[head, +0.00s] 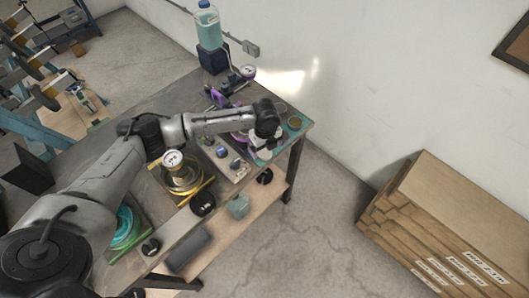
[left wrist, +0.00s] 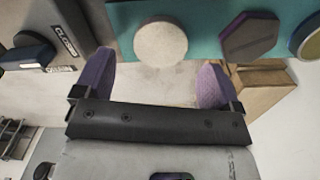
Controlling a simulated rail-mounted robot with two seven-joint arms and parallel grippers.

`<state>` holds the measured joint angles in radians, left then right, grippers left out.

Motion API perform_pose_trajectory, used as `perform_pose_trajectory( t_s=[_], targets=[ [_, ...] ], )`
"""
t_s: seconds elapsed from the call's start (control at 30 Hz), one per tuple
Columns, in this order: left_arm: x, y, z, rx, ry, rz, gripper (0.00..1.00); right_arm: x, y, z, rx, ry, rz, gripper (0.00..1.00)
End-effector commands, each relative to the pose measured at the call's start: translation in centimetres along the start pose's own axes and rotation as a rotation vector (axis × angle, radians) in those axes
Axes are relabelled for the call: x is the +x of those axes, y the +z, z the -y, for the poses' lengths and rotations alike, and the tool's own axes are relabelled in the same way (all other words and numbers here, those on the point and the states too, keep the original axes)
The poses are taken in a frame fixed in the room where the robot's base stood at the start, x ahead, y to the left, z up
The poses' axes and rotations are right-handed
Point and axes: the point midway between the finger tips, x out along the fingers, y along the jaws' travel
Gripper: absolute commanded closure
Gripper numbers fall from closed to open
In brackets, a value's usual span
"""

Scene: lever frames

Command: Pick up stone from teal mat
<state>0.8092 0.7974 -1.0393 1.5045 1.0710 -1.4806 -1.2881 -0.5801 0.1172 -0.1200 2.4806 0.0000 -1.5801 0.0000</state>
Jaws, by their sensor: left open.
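The teal mat (left wrist: 205,18) runs along the top of the left wrist view. It also shows at the right end of the workbench in the head view (head: 297,124). A pale, speckled round piece that looks like the stone (left wrist: 160,42) lies on it. A dark purple hexagonal piece (left wrist: 249,37) lies to its right. My left gripper (left wrist: 156,82) is open, with its purple-padded fingers apart and nothing between them. The pale piece lies beyond the fingertips, roughly centred on the gap. In the head view my left gripper (head: 263,150) is over the bench's right end, partly hidden by the wrist.
A round piece with a yellowish face (left wrist: 311,42) is at the right edge of the left wrist view. Stacked boards (head: 440,220) lie at the right.

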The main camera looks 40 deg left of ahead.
Motion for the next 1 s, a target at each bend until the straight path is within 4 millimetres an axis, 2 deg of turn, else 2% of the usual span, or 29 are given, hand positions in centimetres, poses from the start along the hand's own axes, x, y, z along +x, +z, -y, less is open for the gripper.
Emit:
perform_pose_trajectory(
  t_s=[0.2, 0.57, 1.0],
  targets=[
    [2.5, 0.1, 0.0, 0.000, 0.000, -0.001, 0.11, 0.2, 0.0, 0.1, 0.003, -0.002, -0.001, 0.57],
    [3.0, 0.1, 0.0, 0.001, 0.000, 0.000, 0.12, 0.2, 0.1, 0.0, 0.000, 0.000, 0.000, 0.57],
    [2.9, 0.1, 0.0, 0.001, 0.000, 0.000, 0.54, 0.2, 0.1, -0.2, -0.008, 0.006, 0.001, 0.57]
  ],
)
